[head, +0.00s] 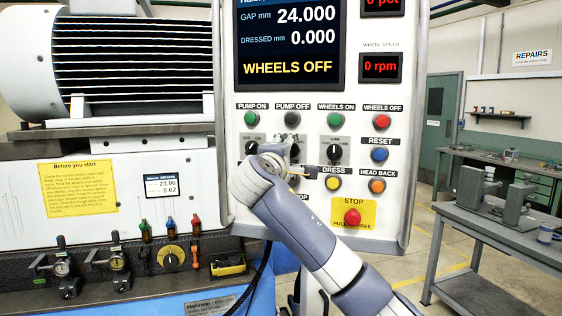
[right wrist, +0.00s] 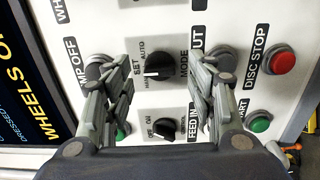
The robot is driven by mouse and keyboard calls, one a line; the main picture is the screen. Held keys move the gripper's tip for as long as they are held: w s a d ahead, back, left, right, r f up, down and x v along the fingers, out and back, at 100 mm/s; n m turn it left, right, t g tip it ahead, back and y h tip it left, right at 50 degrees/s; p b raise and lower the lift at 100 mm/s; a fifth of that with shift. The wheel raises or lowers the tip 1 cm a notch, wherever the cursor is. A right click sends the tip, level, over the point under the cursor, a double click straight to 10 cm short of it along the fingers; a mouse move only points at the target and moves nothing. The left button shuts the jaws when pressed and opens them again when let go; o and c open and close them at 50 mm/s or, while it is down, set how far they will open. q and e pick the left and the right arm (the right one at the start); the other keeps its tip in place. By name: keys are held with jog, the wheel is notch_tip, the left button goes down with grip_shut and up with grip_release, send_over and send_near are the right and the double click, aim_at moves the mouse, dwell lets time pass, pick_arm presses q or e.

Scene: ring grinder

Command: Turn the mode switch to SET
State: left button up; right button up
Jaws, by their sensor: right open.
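Whether a finger touches the knob is unclear. In the head view my right gripper (head: 290,150) is in front of the panel below PUMP OFF and hides the switch. My left gripper is out of view.
The control panel (head: 400,225) carries several close-set buttons. An OFF/ON knob (right wrist: 164,128) is beside the mode switch. The red stop button (head: 352,217) is at lower right. A grey bench (head: 480,225) stands further right.

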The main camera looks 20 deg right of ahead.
jog(key=v, duration=1)
jog(key=shift+f, duration=0.1)
